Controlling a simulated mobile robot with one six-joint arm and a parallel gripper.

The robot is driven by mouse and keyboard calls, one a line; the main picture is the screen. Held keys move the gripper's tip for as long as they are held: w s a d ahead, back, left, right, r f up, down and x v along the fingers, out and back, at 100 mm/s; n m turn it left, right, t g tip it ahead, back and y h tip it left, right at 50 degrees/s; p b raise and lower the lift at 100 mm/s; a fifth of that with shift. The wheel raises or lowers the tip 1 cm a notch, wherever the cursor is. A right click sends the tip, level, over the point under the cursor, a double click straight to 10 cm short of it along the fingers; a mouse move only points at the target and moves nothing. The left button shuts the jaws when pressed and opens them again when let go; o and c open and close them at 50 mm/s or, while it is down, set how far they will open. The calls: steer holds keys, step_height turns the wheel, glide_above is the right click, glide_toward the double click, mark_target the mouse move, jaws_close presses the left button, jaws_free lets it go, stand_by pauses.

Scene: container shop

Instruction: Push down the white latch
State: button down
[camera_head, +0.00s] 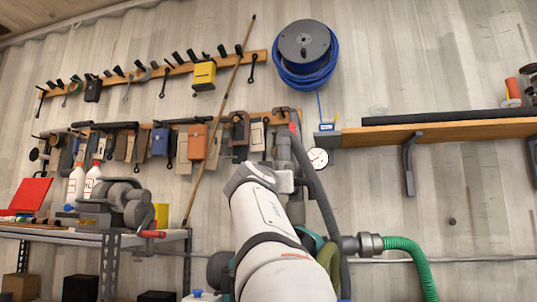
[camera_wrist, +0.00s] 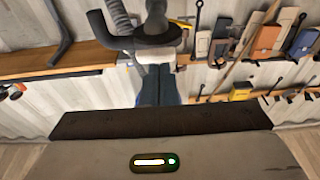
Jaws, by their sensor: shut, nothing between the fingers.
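I cannot pick out the white latch with certainty in either view. In the wrist view my gripper (camera_wrist: 157,80) shows as two dark fingers side by side, shut with nothing between them. Beyond the fingertips is a dark grey rounded fitting (camera_wrist: 150,38) with a ribbed hose beside it; whether the fingers touch it I cannot tell. In the head view my arm reaches up toward the wall, and its far end hides most of the gripper.
A wooden shelf (camera_head: 440,129) juts from the wall at right. A blue hose reel (camera_head: 305,70) hangs above, and a round gauge (camera_head: 318,158) is near my arm. Tool racks (camera_head: 150,80) line the left wall. A bench (camera_head: 60,236) with a vise (camera_head: 125,203) stands at lower left.

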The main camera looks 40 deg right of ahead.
steer(key=r+b+v, duration=0.2)
steer(key=v, duration=1.1)
steer(key=shift+a+r, duration=0.15)
steer(key=shift+a, duration=0.15)
steer(key=shift+w, duration=0.1)
